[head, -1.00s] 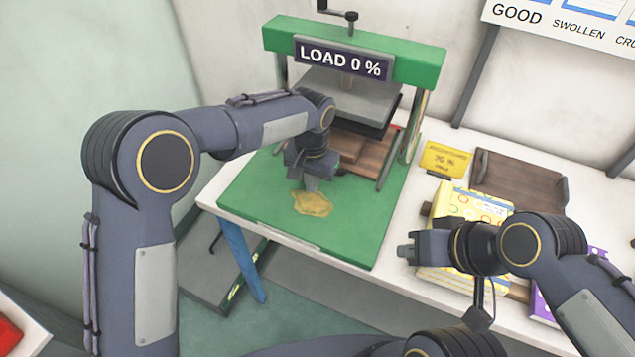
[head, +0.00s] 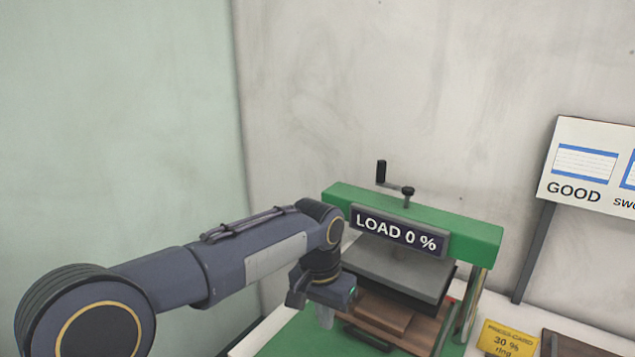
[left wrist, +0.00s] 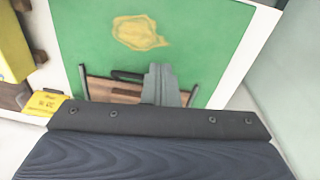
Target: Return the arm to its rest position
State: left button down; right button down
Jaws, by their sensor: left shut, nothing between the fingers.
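My left arm (head: 250,265) reaches in from the left in the head view. My left gripper (head: 325,316) points down over the green base (head: 292,338) of the press, in front of its wooden boards. Its fingers are shut with nothing between them. In the left wrist view the gripper (left wrist: 160,84) shows against the wooden board (left wrist: 112,88) and the green base (left wrist: 88,30). A yellowish patch (left wrist: 138,32) lies on the green base, apart from the fingers. My right gripper is out of view.
The green press frame (head: 470,232) carries a "LOAD 0 %" display (head: 400,234) and a crank (head: 381,172). A yellow card (head: 507,340) reading "30 %" lies to its right. A "GOOD" sign board (head: 590,165) stands at the right wall. Open space is at the left.

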pick_arm(q)
jog(key=s+a+r+n+t+h, duration=0.1)
jog(key=s+a+r+n, duration=0.1)
jog(key=s+a, duration=0.5)
jog(key=s+a+r+n+t+h, duration=0.1)
jog(key=s+a+r, duration=0.15)
jog(key=a, duration=0.75)
jog(key=s+a+f+n+t, duration=0.1)
jog(key=s+a+f+n, duration=0.1)
jog(key=s, duration=0.5)
jog(key=s+a+f+n+t, duration=0.2)
jog(key=s+a+f+n, duration=0.1)
jog(key=s, duration=0.5)
notch_tip(320, 180, down, 2)
jog(key=shift+a+f+h, duration=0.15)
jog(key=shift+a+h, duration=0.25)
jog(key=shift+a, duration=0.1)
